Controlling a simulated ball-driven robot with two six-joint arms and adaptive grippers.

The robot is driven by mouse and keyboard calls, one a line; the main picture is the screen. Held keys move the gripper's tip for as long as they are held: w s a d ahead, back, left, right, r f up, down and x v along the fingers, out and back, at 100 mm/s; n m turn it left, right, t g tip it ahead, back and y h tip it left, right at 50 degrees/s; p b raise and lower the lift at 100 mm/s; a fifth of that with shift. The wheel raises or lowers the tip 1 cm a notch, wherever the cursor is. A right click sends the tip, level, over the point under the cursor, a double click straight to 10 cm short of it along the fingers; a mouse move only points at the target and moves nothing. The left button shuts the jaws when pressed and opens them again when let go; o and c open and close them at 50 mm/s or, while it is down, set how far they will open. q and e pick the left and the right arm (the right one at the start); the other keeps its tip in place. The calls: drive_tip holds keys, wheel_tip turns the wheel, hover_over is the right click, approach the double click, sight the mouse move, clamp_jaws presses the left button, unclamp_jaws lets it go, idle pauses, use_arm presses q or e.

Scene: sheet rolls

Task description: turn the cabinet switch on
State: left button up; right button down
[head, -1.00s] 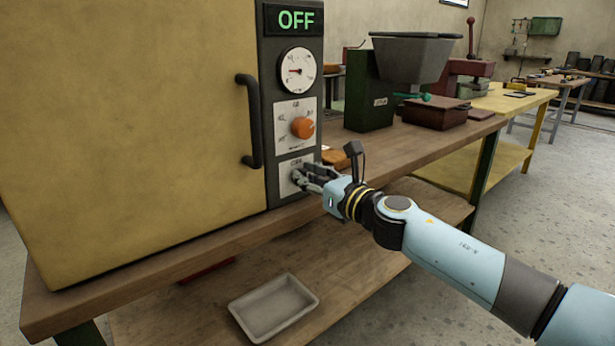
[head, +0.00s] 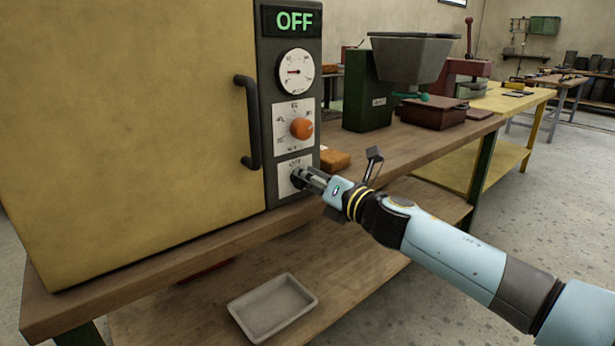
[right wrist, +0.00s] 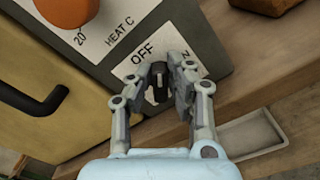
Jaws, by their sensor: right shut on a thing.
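The yellow cabinet (head: 130,130) stands on the wooden bench, with a dark control panel along its right side. A lit green sign (head: 294,20) at the panel's top reads OFF. The cabinet switch (right wrist: 158,92) is a small black knob on a white plate (right wrist: 150,58) marked OFF, low on the panel. My right gripper (right wrist: 162,82) is shut on the switch, with one finger on each side of it. In the head view the right gripper (head: 302,176) covers most of the switch. My left gripper is not in view.
An orange heat knob (head: 302,128) and a round gauge (head: 296,70) sit above the switch. A black door handle (head: 248,122) is to the left. An orange-brown block (head: 335,160) lies on the bench close to my gripper. A grey tray (head: 272,306) is on the lower shelf.

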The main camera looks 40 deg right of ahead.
drive_tip(key=m, duration=0.5)
drive_tip(key=shift+d+f+m, duration=0.15)
drive_tip(key=shift+d+m, duration=0.05)
drive_tip(key=shift+m, duration=0.2)
drive_tip(key=shift+f+m+p, duration=0.15)
drive_tip(key=shift+m+p, duration=0.2)
drive_tip(key=shift+m, duration=0.75)
drive_tip(key=shift+f+m+p, duration=0.1)
drive_tip(key=shift+m+p, duration=0.2)
drive_tip(key=shift+m, duration=0.8)
drive_tip(key=c, duration=1.3)
unclamp_jaws()
drive_tip(key=s, duration=0.8)
drive_tip(key=s+d, duration=0.1)
drive_tip(key=s, duration=0.3)
